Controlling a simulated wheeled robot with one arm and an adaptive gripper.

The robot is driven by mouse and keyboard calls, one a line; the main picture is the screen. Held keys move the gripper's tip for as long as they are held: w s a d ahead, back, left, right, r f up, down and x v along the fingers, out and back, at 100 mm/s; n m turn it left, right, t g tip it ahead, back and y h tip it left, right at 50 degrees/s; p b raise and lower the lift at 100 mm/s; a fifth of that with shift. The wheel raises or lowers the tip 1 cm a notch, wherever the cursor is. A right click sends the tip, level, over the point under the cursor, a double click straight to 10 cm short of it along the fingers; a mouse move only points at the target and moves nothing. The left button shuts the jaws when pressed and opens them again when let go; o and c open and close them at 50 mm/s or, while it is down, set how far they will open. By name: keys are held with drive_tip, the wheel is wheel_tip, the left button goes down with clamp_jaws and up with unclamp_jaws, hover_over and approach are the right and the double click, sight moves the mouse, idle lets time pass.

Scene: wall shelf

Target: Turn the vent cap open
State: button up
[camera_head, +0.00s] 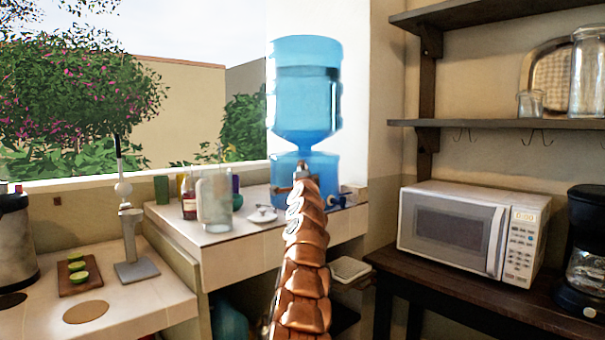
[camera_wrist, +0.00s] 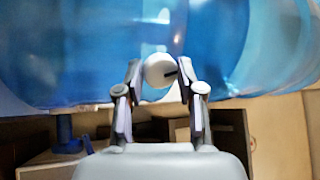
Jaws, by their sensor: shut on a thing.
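The vent cap (camera_wrist: 158,72) is a small white round knob with a dark mark on its right side, set against the blue water dispenser (camera_wrist: 75,50). My gripper (camera_wrist: 160,74) is shut on the cap, one fingertip on each side of it. In the head view the dispenser (camera_head: 305,100) stands upright on the tiled counter, with a large bottle on top. My gripper also shows there (camera_head: 302,172), in front of the dispenser's lower part. My arm and gripper hide the cap in the head view.
A blue tap (camera_head: 338,200) sticks out low on the dispenser. A glass jar (camera_head: 215,200), a red bottle (camera_head: 188,197) and a small white dish (camera_head: 262,214) stand left of my arm. A microwave (camera_head: 470,232) and a coffee maker (camera_head: 588,250) are to the right.

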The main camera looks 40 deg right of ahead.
drive_tip(key=o, duration=1.1)
drive_tip(key=shift+o, duration=0.2)
drive_tip(key=shift+a, duration=0.1)
drive_tip(key=v, duration=0.7)
drive_tip(key=shift+s, duration=0.2)
idle(0.4)
drive_tip(key=shift+f, duration=0.1)
idle(0.4)
